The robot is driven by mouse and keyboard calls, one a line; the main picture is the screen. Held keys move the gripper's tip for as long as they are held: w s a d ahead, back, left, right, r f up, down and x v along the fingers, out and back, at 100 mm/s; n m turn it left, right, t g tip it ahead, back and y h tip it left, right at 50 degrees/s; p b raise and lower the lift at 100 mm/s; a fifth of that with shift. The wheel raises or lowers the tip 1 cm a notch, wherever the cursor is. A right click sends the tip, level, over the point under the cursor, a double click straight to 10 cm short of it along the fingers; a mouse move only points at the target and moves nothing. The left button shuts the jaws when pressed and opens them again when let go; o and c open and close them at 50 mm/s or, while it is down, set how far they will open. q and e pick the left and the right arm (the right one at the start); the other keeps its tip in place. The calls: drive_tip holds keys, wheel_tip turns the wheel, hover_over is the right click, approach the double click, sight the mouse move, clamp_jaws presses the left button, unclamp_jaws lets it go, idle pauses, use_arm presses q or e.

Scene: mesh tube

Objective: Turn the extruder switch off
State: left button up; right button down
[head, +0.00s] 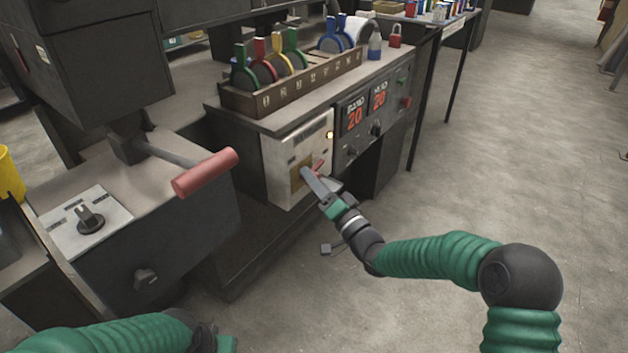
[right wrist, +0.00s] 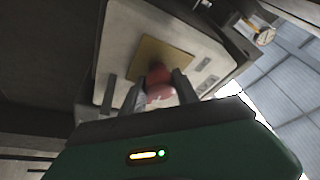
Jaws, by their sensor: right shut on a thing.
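The extruder switch box has a pale front panel (head: 283,158) with a brass-coloured plate (head: 296,178). Its red switch handle (head: 320,166) is partly hidden by my right gripper (head: 312,178) in the head view. In the right wrist view the red handle (right wrist: 158,76) stands in front of the brass plate (right wrist: 165,57), between the two fingers of the right gripper (right wrist: 161,90), which is shut on it. A small yellow-orange light (head: 330,135) glows on the panel's upper right. My left gripper (head: 222,343) is only partly in view at the bottom edge; its fingers cannot be made out.
Right of the panel are two red "20" displays (head: 355,118) with knobs. A wooden rack (head: 290,90) of coloured-handled tools stands above. A large red-handled lever (head: 205,172) juts out on the left. The floor (head: 500,170) to the right is clear.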

drive_tip(key=shift+d+f+n, duration=0.1)
drive_tip(key=shift+d+n, duration=0.05)
drive_tip(key=shift+n, duration=0.25)
drive_tip(key=n+y+b, duration=0.1)
drive_tip(key=n+y, duration=0.1)
drive_tip(key=n, duration=0.1)
drive_tip(key=shift+n, duration=0.4)
drive_tip(key=n+g+y+b, duration=0.1)
drive_tip(key=n, duration=0.3)
drive_tip(key=n+g+y, duration=0.2)
drive_tip(key=n, duration=0.2)
drive_tip(key=shift+b, duration=0.35)
drive_tip(key=n+g+y, duration=0.1)
drive_tip(key=n, duration=0.2)
drive_tip(key=n+g+y, duration=0.1)
drive_tip(key=n+g, duration=0.1)
drive_tip(key=n, duration=0.1)
drive_tip(key=shift+n, duration=0.3)
drive_tip(key=n+g, duration=0.1)
drive_tip(key=n, duration=0.2)
drive_tip(key=n+g, duration=0.1)
drive_tip(key=n, duration=0.1)
drive_tip(key=shift+n+g+y, duration=0.4)
drive_tip(key=shift+n, duration=0.3)
drive_tip(key=shift+a, duration=0.2)
drive_tip(key=c, duration=0.9)
unclamp_jaws()
drive_tip(key=shift+s, duration=0.1)
drive_tip(key=shift+c, duration=0.2)
